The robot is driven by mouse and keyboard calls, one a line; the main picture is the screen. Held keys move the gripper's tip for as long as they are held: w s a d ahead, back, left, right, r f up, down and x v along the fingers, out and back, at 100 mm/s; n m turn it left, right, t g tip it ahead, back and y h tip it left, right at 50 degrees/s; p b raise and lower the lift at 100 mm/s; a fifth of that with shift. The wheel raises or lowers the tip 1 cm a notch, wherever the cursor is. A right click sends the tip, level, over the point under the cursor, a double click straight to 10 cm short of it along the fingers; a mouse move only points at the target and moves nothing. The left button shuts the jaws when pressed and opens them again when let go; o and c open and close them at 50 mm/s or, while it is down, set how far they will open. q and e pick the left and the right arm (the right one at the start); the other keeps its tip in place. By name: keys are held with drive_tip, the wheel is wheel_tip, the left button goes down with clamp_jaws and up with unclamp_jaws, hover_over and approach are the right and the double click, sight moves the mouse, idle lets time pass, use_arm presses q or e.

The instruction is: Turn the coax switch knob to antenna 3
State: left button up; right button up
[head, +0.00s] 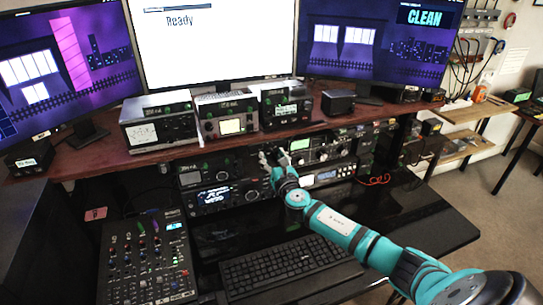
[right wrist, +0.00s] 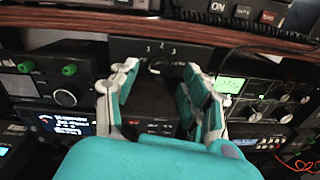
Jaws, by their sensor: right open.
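In the right wrist view the coax switch (right wrist: 120,47) is a dark panel under the wooden shelf, with small white position numbers around its knob (right wrist: 155,67). The knob is dark with a pale curved edge, and I cannot tell which number it points to. My right gripper (right wrist: 161,74) is open, with one teal and grey finger on each side of the knob; the fingers look apart from it. In the head view the right gripper (head: 276,160) reaches in under the shelf between radio units and hides the switch. My left gripper is not in view.
Radios with knobs and displays flank the switch: a blue-screen unit (head: 216,196) on the left and a green-lit tuner (head: 321,147) on the right. The wooden shelf (head: 232,137) overhangs above. A mixer (head: 148,258) and keyboard (head: 285,268) lie on the desk below.

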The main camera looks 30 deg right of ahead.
drive_tip(key=shift+w+d, duration=0.15)
drive_tip(key=shift+w, duration=0.35)
clamp_jaws()
